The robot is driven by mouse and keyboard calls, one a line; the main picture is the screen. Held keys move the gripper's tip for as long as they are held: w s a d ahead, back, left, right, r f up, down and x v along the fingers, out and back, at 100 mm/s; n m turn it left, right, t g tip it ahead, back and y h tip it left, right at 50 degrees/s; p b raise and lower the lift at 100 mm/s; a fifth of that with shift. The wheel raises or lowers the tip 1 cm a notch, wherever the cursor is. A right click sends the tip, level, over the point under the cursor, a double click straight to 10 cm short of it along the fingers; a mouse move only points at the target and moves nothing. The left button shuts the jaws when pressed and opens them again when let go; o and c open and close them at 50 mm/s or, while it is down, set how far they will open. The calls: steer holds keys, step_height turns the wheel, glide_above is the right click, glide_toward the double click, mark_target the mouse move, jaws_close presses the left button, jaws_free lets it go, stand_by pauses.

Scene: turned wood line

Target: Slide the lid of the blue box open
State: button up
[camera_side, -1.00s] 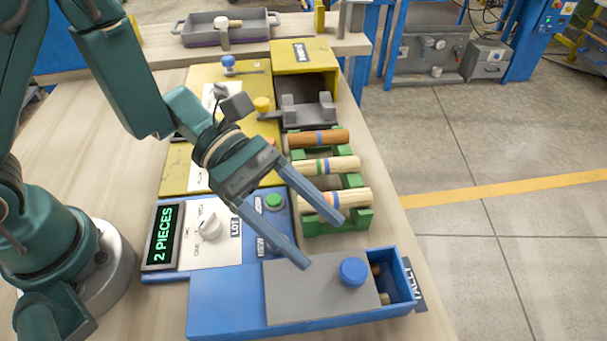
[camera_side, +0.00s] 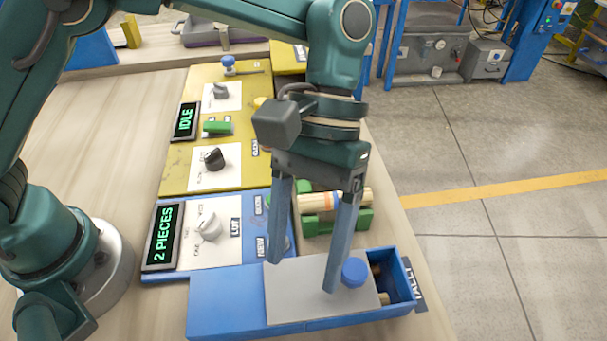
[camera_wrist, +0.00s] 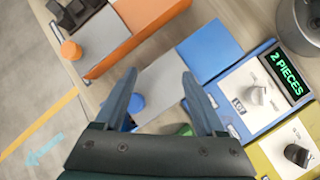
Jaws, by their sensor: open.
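The blue box (camera_side: 225,305) lies at the front of the bench. Its grey lid (camera_side: 295,290) carries a round blue knob (camera_side: 354,272) near its right end. The box is uncovered right of the lid, where wooden pieces (camera_side: 384,298) show inside. My gripper (camera_side: 301,275) is open and points down over the lid. In the side view one finger overlaps the knob's left edge; I cannot tell whether they touch. In the wrist view, the knob (camera_wrist: 136,103) shows between my fingers, close to the left one, with the lid (camera_wrist: 165,82) beyond.
A blue panel (camera_side: 180,272) reading "2 PIECES" and a yellow panel (camera_side: 185,75) reading "IDLE" lie behind the box. A green rack (camera_side: 350,219) with a wooden piece (camera_side: 320,200) stands behind my fingers. An orange box (camera_wrist: 145,20) with an orange knob (camera_wrist: 71,50) sits nearby.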

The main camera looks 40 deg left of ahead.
mark_target(354, 269)
steer(key=w+m+t, duration=0.1)
steer(key=w+d+t+y, duration=0.1)
steer(key=w+t, duration=0.1)
steer(key=w+r+m+t+y, duration=0.1)
steer(key=t, duration=0.1)
steer(key=shift+w+d+r+m, duration=0.1)
steer(key=shift+w+d+m, duration=0.15)
steer(key=shift+d+m, duration=0.1)
steer(key=d, duration=0.1)
steer(key=m, duration=0.1)
steer(key=s+d+t, duration=0.1)
steer(key=shift+d+r, duration=0.25)
steer(key=shift+d, duration=0.1)
steer(key=shift+f, duration=2.5)
jaws_close()
